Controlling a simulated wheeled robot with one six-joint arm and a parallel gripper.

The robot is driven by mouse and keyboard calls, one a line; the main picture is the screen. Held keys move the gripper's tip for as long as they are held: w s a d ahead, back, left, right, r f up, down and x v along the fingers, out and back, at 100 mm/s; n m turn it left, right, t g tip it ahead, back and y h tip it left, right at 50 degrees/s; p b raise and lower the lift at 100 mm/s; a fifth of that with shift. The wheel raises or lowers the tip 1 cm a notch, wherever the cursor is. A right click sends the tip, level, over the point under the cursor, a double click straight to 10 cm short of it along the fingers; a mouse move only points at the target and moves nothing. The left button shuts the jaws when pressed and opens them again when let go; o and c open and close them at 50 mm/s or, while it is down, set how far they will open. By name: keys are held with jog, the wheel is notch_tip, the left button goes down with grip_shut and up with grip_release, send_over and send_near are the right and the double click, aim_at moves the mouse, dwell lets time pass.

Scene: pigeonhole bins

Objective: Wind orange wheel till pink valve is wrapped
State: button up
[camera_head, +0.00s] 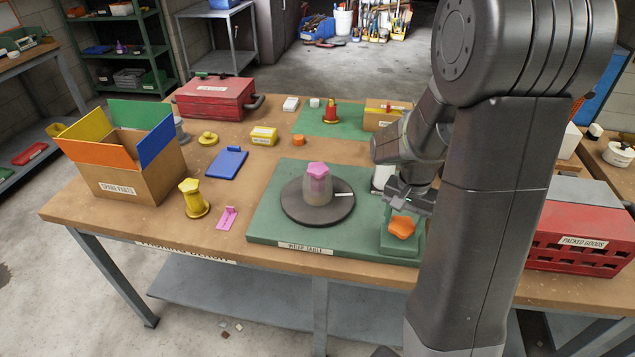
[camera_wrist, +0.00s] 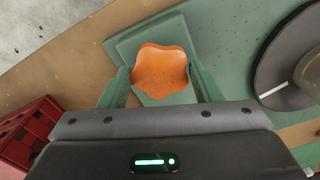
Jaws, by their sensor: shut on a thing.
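The orange wheel (camera_head: 401,228) is a lobed knob on a green block at the right end of the green wrap table board (camera_head: 270,222). My gripper (camera_wrist: 163,80) is shut on it, with a green finger at each side of the wheel in the wrist view. The pink valve (camera_head: 318,170) stands upright on the dark round turntable (camera_head: 300,211). Its star-shaped top is bare pink; its lower body looks greyish, as if under a film. A white mark lies on the turntable to the right of the valve. In the wrist view the turntable (camera_wrist: 275,65) is cut off at right.
An open spare parts box (camera_head: 140,183) is at far left. A red packed goods crate (camera_head: 575,255) is at right, past my arm.

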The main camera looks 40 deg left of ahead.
jog(key=shift+m, duration=0.6)
jog(key=o, duration=0.9)
jog(key=shift+o, duration=0.2)
notch_tip(320, 180, up, 6)
jog(key=p, duration=0.4)
jog(key=shift+r+p, duration=0.1)
jog(key=shift+p, duration=0.3)
notch_tip(320, 180, up, 14)
jog(key=b, duration=0.1)
jog(key=shift+f, duration=0.25)
